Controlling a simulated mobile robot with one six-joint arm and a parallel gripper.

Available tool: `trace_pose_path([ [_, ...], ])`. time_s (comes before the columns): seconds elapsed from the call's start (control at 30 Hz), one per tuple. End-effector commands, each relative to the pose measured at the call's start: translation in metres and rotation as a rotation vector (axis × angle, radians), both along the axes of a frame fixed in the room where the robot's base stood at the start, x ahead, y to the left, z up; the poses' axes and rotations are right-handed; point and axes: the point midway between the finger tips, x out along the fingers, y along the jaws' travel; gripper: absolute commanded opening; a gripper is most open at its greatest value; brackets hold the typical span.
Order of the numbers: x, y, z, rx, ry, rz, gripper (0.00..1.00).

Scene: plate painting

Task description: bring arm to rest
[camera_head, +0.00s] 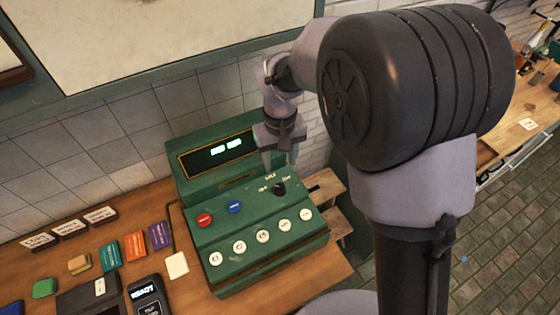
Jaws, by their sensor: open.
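My arm rises from the lower right of the view and bends over toward the back. My gripper (281,158) hangs at its far end, pointing down, in front of the right side of a green console's upright panel. It appears empty, with its two fingers apart. The fingertips are small in this view, and I cannot tell how far they are above the console.
The green console (262,215) has a lit display (226,148), red and blue buttons and several white buttons. It stands on a wooden bench (190,291) with coloured blocks and a dark handheld device (147,296). A tiled wall is behind; brick floor lies right.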

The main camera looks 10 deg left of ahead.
Motion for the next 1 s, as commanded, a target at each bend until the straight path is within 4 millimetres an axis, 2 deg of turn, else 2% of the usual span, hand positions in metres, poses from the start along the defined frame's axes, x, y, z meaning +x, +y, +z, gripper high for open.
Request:
trace_pose_path([
  [0.23,0.000,-0.005,0.000,0.009,-0.010,-0.019,0.49],
  [0.27,-0.001,-0.011,0.000,0.017,-0.019,-0.039,0.49],
  [0.37,-0.014,-0.044,0.004,0.072,-0.074,-0.165,0.49],
  [0.47,-0.044,-0.088,0.003,0.145,-0.148,-0.338,0.49],
  [0.53,-0.071,-0.115,-0.004,0.196,-0.200,-0.457,0.49],
  [0.6,-0.100,-0.137,-0.018,0.248,-0.254,-0.570,0.49],
  [0.7,-0.138,-0.159,-0.042,0.312,-0.322,-0.707,0.49],
  [0.83,-0.170,-0.172,-0.066,0.368,-0.382,-0.821,0.49],
  [1.0,-0.181,-0.176,-0.072,0.390,-0.405,-0.865,0.49],
])
